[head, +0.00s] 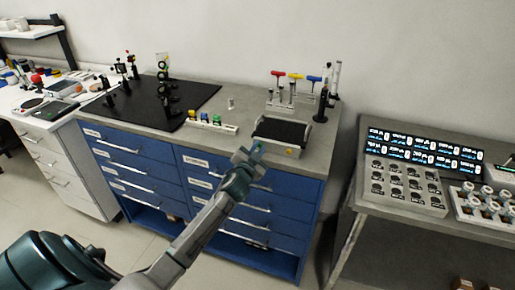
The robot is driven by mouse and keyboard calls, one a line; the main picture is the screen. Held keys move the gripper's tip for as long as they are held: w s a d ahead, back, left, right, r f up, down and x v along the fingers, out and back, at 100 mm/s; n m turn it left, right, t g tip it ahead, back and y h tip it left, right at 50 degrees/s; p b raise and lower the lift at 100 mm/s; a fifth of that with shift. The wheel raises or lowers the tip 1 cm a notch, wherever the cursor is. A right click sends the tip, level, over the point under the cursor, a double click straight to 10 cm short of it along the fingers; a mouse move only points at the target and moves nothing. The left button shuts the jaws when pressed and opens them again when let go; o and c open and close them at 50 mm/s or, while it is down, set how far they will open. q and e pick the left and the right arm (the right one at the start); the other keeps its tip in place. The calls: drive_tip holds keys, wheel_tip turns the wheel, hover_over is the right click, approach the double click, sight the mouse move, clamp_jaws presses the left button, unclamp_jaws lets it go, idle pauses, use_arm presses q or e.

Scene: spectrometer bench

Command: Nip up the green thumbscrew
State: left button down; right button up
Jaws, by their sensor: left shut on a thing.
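My left gripper (250,154) reaches up from the lower left to the front left corner of a grey box-shaped instrument (300,150) with a dark top. It is shut on a small green thing at that corner, which looks like the green thumbscrew (259,146). The fingers cover most of it, so its angle cannot be made out. An orange knob (290,152) sits on the instrument's front, to the right of the gripper. My right gripper is out of view.
A pale strip with small coloured parts (215,125) lies left of the instrument. Behind stand red, yellow and blue T-handled tools (295,76) in a rack, and a dark post (321,103). A black breadboard with optics (140,105) fills the bench's left.

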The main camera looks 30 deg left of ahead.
use_arm(q)
drive_tip(key=m+p, duration=0.1)
drive_tip(key=m, duration=0.2)
drive_tip(key=shift+r+m, duration=0.1)
drive_tip(key=shift+m, duration=0.3)
drive_tip(key=m+p, duration=0.1)
drive_tip(key=m, duration=0.2)
drive_tip(key=shift+m, duration=0.3)
drive_tip(key=m+p, duration=0.2)
drive_tip(key=m, duration=0.2)
drive_tip(key=shift+f+m, duration=0.2)
drive_tip(key=shift+m, duration=1)
drive_tip(key=shift+p, duration=0.3)
drive_tip(key=c, duration=1.4)
unclamp_jaws()
